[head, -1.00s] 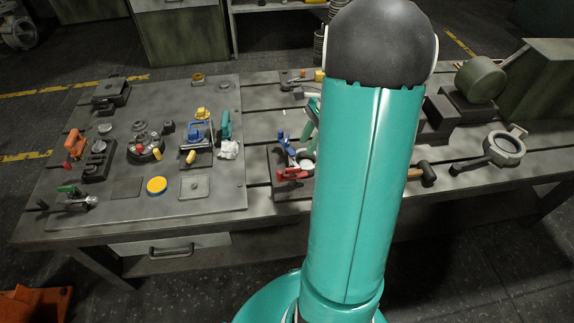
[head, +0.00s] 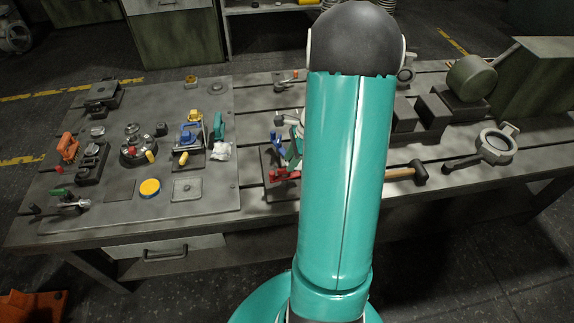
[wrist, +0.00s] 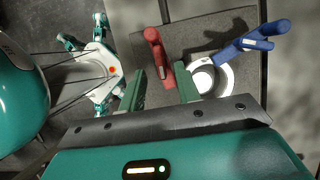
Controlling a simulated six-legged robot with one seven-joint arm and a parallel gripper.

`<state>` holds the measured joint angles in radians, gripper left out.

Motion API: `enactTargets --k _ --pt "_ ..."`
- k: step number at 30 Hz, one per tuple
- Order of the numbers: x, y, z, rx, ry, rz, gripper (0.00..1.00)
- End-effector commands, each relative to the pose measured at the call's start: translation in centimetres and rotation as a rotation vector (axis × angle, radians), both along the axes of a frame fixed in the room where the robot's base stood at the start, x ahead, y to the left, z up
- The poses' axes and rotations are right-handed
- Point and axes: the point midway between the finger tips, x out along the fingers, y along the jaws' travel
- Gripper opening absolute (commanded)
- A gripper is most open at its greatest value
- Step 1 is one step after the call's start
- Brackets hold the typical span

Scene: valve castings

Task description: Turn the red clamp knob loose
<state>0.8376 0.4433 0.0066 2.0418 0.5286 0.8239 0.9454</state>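A red lever-like part (head: 285,174), which seems to be the red clamp knob, is at the front of a dark fixture plate (head: 272,192). It also shows in the wrist view (wrist: 155,58), long and slightly tilted. A blue handle (wrist: 255,45) and a round pale casting (wrist: 225,78) are to its right; the blue handle shows in the head view (head: 277,143). My gripper (wrist: 162,88) is open, with one green finger on each side of the red part's near end. I cannot tell whether they touch. In the head view my arm hides most of my gripper.
A hammer (head: 405,172) and a ring-shaped casting (head: 495,146) lie to the right of my arm. A left board (head: 215,203) holds several clamps, including one with an orange handle (head: 68,147) and a yellow disc (head: 150,188). The bench's front strip is mostly clear.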

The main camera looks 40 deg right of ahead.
Motion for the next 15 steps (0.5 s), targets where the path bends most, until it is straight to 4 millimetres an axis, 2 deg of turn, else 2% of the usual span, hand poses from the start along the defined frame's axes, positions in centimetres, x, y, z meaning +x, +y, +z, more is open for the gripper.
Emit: enactTargets --k 3,6,15 --pt "0.4 0.6 -1.8 0.002 0.001 0.003 0.33" --pt "0.6 0.9 -2.6 0.001 0.0 0.003 0.33" --pt "0.7 1.1 -3.1 0.0 -0.001 0.002 0.33"
